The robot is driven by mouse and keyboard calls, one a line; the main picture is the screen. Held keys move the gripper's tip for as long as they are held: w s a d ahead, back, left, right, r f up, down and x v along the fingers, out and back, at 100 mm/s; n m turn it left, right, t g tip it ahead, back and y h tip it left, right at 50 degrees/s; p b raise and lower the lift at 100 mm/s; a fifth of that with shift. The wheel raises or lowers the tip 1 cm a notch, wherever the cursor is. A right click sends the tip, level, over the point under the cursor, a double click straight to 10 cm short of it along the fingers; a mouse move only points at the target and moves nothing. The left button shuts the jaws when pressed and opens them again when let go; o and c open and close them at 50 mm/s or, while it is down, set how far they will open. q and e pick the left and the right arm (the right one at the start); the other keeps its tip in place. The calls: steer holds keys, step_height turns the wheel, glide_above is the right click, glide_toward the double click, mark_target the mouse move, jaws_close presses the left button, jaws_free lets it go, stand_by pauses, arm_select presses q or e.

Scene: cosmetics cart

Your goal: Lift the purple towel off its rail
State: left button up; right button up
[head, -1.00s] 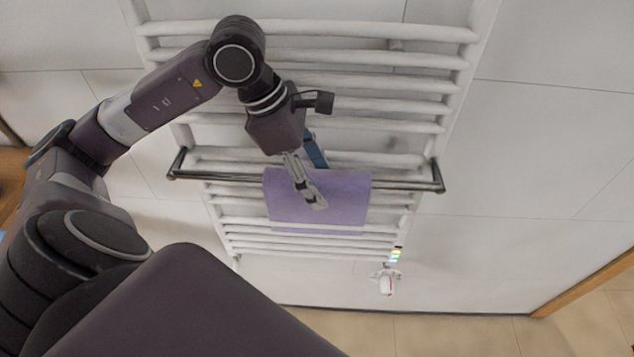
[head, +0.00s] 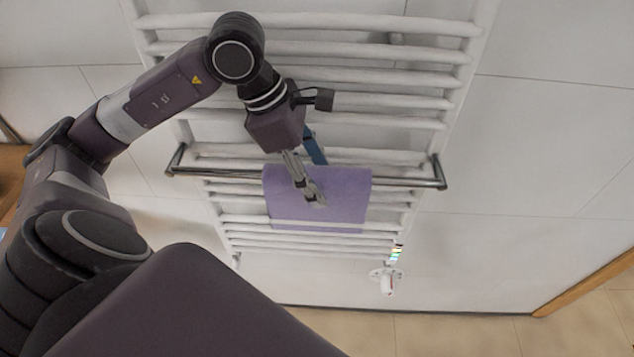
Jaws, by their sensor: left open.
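The purple towel (head: 345,200) hangs over the dark metal rail (head: 405,183) in front of the white towel warmer. My left gripper (head: 316,180) reaches down from above at the towel. One grey finger lies in front of the towel's face and hides part of it. The other finger, blue-sided, shows behind the towel's top edge, and its lower end is hidden. The jaws are open, with the towel's upper part seemingly between them. I cannot tell whether the fingers touch the cloth. My right gripper is not in view.
The white towel warmer's bars (head: 350,25) run behind the rail, above and below the towel. A white valve with a coloured light strip (head: 387,280) is at the lower right. The wall to the right is bare.

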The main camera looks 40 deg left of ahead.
arm_select(q)
jaws_close()
stand_by(0.4)
steer(key=shift+r, duration=0.15)
